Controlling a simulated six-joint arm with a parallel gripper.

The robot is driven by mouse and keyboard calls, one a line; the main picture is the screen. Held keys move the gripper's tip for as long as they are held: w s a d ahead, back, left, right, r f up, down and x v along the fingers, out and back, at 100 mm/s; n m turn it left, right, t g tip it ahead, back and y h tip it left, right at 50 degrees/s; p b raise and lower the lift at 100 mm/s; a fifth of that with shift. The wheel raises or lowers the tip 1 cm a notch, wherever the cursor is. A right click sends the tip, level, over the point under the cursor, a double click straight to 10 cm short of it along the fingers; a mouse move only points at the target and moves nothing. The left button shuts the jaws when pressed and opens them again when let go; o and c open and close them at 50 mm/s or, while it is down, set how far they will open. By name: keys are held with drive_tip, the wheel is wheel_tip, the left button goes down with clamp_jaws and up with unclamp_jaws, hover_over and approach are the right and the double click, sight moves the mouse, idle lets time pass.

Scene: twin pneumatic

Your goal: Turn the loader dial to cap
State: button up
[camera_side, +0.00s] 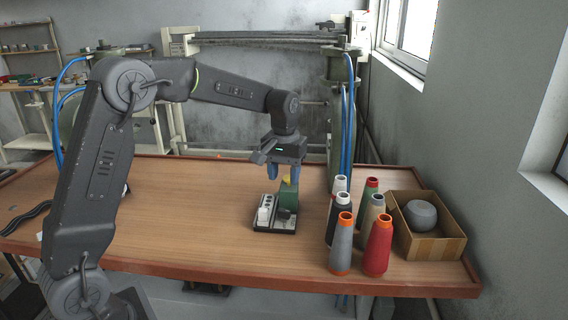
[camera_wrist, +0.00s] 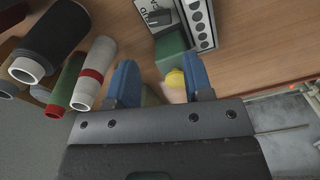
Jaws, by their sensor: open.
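The loader (camera_side: 263,227) is a small unit on a dark base on the wooden table, with a pale panel and a green block (camera_side: 287,197). A yellow part (camera_side: 288,181), perhaps the dial, sits at the top of the green block. In the wrist view the yellow part (camera_wrist: 175,79) shows between the blue fingers, beside the green block (camera_wrist: 170,46). The white panel (camera_wrist: 203,22) has printed marks too partial to read. My gripper (camera_side: 283,177) is open above the loader, pointing down. Its fingers (camera_wrist: 159,60) stand apart; I cannot tell whether either touches anything.
Several thread cones, such as a red one (camera_side: 378,246) and a grey one (camera_side: 341,246), stand right of the loader. A cardboard box (camera_side: 439,250) with a grey round thing stands beyond them. Blue hoses (camera_side: 349,125) run behind.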

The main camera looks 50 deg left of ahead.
drive_tip(key=shift+r, duration=1.55)
drive_tip(key=shift+c, duration=0.4)
drive_tip(key=m+g+y, duration=0.2)
drive_tip(key=m+y, duration=0.2)
drive_tip(key=m, duration=1.4)
approach(284, 210)
drive_tip(key=x, duration=0.9)
drive_tip(key=shift+f, duration=0.2)
clamp_jaws()
